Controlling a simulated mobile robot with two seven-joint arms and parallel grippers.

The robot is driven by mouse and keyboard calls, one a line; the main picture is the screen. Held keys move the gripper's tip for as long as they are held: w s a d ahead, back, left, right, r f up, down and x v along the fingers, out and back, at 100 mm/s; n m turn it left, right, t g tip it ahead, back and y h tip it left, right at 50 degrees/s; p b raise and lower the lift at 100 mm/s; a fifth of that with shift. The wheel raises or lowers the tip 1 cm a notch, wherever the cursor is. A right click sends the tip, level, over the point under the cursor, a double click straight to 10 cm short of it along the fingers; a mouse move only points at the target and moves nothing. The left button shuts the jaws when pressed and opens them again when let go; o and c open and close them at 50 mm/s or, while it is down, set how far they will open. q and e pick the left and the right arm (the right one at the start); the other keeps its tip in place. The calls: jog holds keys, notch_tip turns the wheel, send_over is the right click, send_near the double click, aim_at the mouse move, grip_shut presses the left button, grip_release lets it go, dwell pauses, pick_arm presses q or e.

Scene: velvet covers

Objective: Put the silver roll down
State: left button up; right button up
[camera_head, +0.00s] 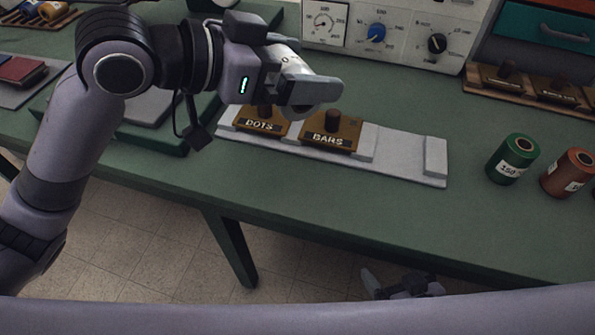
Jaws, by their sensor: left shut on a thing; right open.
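My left gripper (312,92) is shut on the silver roll (291,66) and holds it above the green bench, over the back of the pale tray. The gripper's fingers and body hide much of the roll. My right gripper (402,287) is low at the bottom of the view, in front of the bench's front edge, with its fingers apart and nothing seen between them. A green roll (513,160) and a copper-brown roll (569,174) stand upright on the bench at the right, both labelled.
The pale tray (400,157) holds knobbed blocks marked DOTS (259,126) and BARS (328,139); its right part is bare. An instrument panel (400,35) with dials stands behind. A wooden rack (530,88) is at back right. Bench between tray and green roll is clear.

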pick_arm(q)
notch_tip(320, 180, down, 14)
jog(key=shift+f+b, duration=0.1)
jog(key=shift+b, duration=1.05)
jog(key=shift+f+b, duration=0.4)
jog(key=shift+f, duration=1.6)
jog(key=shift+f, duration=0.1)
jog(key=o, duration=0.8)
jog(key=shift+f, duration=0.1)
jog(key=shift+a+r, duration=0.15)
jog(key=shift+r, duration=0.1)
jog(key=v, duration=1.1)
jog(key=shift+s+a+r, duration=0.25)
jog(key=shift+a, duration=0.05)
